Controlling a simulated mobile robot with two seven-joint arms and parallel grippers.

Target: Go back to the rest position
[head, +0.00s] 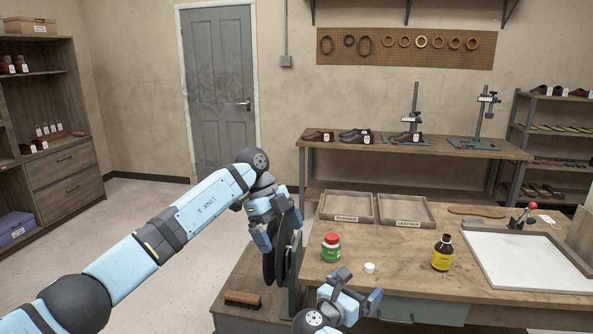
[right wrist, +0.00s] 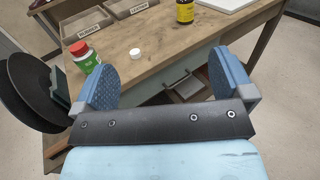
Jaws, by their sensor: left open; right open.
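My left gripper (head: 274,238) is at the end of the arm coming in from the left, beside the black wheel of the machine at the workbench's left end. It is open and I see nothing held in it; part of the wheel is close behind it. My right gripper (head: 350,296) is low in the head view, at the front edge of the workbench (head: 400,270). In the right wrist view its two blue fingers (right wrist: 164,84) stand wide apart with nothing between them.
On the workbench are a green jar with a red lid (head: 331,247), a white cap (head: 369,268), a dark bottle with a yellow label (head: 442,253), two trays (head: 378,222) and a white board (head: 520,262). A brush (head: 242,299) lies on the lower stand. Floor at left is clear.

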